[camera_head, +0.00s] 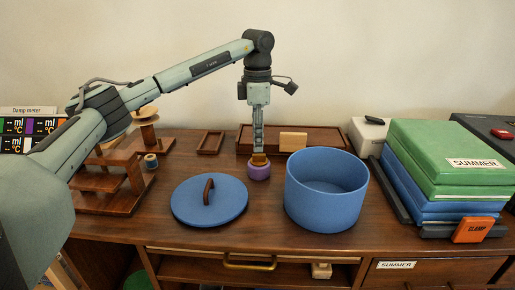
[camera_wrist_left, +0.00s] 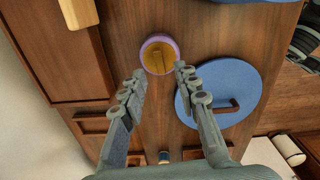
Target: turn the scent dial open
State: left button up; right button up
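The scent dial (camera_head: 259,170) is a small round purple piece with a brown-gold top, standing on the wooden desk left of the blue pot. In the left wrist view the dial (camera_wrist_left: 159,56) shows a raised bar or slot line across its gold face. My left gripper (camera_head: 258,150) points straight down over the dial. In the left wrist view its fingers (camera_wrist_left: 160,72) are apart with nothing between them, and the dial lies just beyond the tips. I cannot tell whether a fingertip touches it. My right gripper is in neither view.
A blue pot (camera_head: 325,205) stands close right of the dial, and a blue lid (camera_head: 208,203) with a brown handle lies front left. A wooden tray (camera_head: 325,137) is behind. Stacked green and blue boxes (camera_head: 445,160) fill the right; a wooden stepped stand (camera_head: 108,180) is left.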

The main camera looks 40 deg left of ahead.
aim_at(258, 155)
pick_arm(q)
notch_tip(258, 155, up, 8)
jog(key=shift+r, duration=0.2)
jog(key=shift+f, duration=0.1)
dwell(0.5)
